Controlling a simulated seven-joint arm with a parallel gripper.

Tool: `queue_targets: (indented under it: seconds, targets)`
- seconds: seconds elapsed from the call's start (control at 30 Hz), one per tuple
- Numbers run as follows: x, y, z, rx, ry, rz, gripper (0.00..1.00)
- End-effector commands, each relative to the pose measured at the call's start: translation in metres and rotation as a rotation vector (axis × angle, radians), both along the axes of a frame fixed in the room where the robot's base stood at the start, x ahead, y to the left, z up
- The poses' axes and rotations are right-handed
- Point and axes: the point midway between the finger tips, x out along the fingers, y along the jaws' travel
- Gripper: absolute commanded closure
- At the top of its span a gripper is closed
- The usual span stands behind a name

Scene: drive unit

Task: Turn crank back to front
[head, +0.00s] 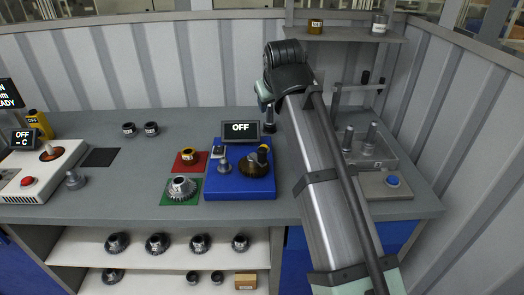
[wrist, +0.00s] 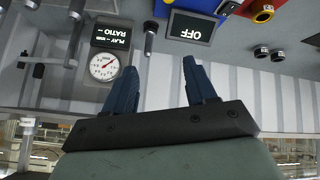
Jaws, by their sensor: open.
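The blue drive unit (head: 240,186) stands on the bench in the middle of the head view. The unit's display (head: 240,131) reads OFF and shows upside down in the wrist view (wrist: 190,32). A black upright handle (head: 270,118) stands right of the display. My gripper (wrist: 160,64) is open and empty in the wrist view, its blue fingers apart, and the handle (wrist: 150,38) shows beyond them. The disc is not clearly visible there.
A grey fixture with posts (head: 370,150) and a blue button (head: 392,181) stand right of my arm. A round gauge (wrist: 104,66) shows in the wrist view. A gear (head: 180,189) sits on a green mat left of the unit.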

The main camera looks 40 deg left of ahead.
Motion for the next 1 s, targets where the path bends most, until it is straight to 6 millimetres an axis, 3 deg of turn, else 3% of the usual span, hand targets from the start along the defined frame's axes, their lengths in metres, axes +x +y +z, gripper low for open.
queue_targets:
  seconds: [0.1, 0.3, 0.57, 1.0]
  targets:
    - [-0.029, -0.007, -0.017, -0.048, 0.168, 0.018, 0.44]
    - [-0.049, -0.024, -0.03, -0.14, 0.29, -0.007, 0.44]
    - [-0.049, -0.025, -0.042, -0.153, 0.317, -0.038, 0.44]
    - [-0.037, -0.004, -0.101, -0.154, 0.314, -0.038, 0.44]
